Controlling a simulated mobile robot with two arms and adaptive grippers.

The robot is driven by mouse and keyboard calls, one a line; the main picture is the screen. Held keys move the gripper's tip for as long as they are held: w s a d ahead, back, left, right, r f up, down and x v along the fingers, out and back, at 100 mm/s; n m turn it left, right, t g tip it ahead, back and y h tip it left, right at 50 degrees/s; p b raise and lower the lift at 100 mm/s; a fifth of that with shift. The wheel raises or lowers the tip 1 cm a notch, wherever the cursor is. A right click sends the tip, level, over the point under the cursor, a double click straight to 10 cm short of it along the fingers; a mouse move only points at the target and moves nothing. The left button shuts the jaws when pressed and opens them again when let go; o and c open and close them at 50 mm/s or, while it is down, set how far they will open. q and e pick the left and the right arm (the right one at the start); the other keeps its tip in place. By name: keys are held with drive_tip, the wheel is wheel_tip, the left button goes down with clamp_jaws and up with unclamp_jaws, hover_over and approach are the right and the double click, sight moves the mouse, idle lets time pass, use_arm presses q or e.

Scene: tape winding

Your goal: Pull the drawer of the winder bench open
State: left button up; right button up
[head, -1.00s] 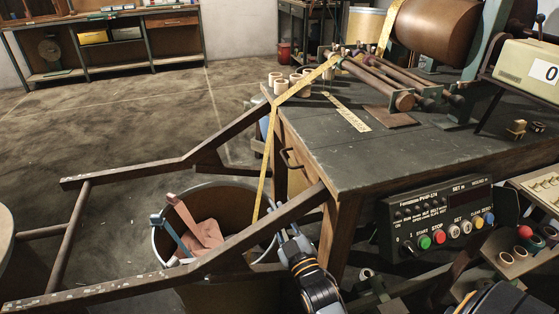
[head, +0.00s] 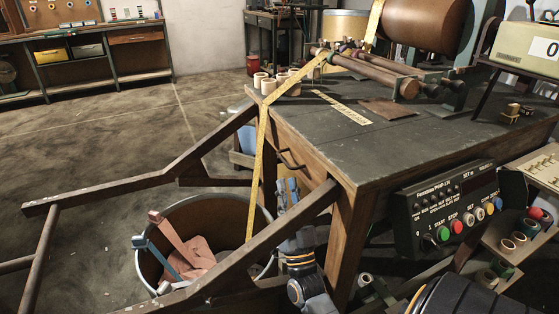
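The winder bench (head: 345,150) has a dark top and a wooden frame. A dark bar handle (head: 290,161) sits on its left side, on the drawer front, which appears flush with the bench. My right gripper (head: 287,183) points up from below, just under the handle and apart from it. Its two pale blue fingers show a narrow gap with nothing between them. The sloping wooden rail passes in front of its wrist. My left gripper is out of view.
Wooden rails (head: 130,187) stick out left from the bench, over a bin (head: 142,262) holding pinkish material. A yellow measuring tape (head: 258,170) hangs from the bench corner, left of the gripper. A control box (head: 425,239) is at right. Open floor lies left.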

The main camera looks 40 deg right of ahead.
sight(282, 158)
drive_tip(key=x, duration=0.7)
drive_tip(key=shift+w+r, duration=0.2)
drive_tip(key=shift+r, duration=0.05)
clamp_jaws()
